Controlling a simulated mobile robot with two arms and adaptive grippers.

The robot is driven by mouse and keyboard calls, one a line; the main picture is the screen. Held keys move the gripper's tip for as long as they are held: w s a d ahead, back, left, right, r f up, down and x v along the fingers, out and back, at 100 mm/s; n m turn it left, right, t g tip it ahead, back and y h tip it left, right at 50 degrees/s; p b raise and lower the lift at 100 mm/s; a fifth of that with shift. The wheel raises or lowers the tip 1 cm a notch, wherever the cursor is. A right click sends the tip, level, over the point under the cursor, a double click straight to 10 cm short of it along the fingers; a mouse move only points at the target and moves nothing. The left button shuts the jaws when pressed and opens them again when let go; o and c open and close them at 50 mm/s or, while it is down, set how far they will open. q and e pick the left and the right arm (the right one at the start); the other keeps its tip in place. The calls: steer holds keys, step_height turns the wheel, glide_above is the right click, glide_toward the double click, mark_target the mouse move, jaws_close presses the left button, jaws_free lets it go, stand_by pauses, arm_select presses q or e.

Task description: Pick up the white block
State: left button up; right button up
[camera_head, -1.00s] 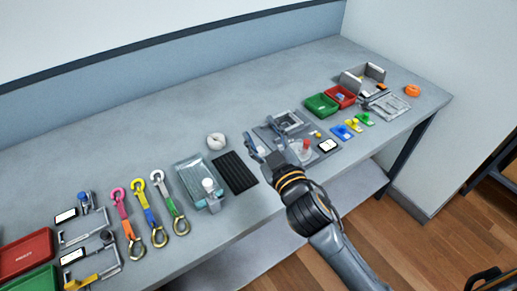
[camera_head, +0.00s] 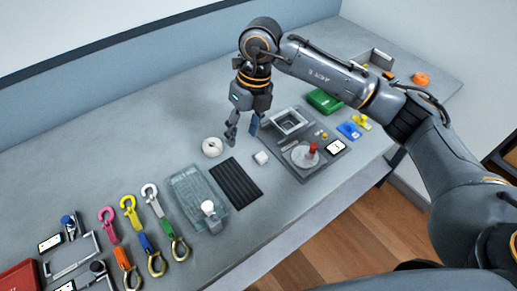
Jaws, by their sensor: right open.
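The white block (camera_head: 261,158) is small. It lies on the grey table between the ribbed black mat and the grey fixture plate. My right gripper (camera_head: 242,133) points down with its fingers apart and nothing between them. It shows above and slightly left of the block in the picture, apart from it. My left gripper is not in view.
The black mat (camera_head: 236,184) lies left of the block. A white ring (camera_head: 212,147) is behind the mat. The fixture plate (camera_head: 318,166) with a red knob (camera_head: 313,148) stands to the right. A clear tray (camera_head: 186,190) and several strap hooks are farther left.

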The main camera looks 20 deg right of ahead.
steer(key=w+d+r+h, duration=0.1)
steer(key=w+d+h, duration=0.1)
steer(key=d, duration=0.3)
steer(key=p, duration=0.2)
glide_above(262, 156)
steer(key=shift+m, duration=0.4)
step_height(262, 156, down, 8)
steer(key=shift+w+a, duration=0.1)
steer(key=shift+w, duration=0.05)
step_height(262, 156, down, 5)
steer(key=shift+r+p, duration=0.1)
steer(key=shift+p, duration=0.85)
steer(key=shift+f, duration=0.3)
steer(key=c, duration=0.9)
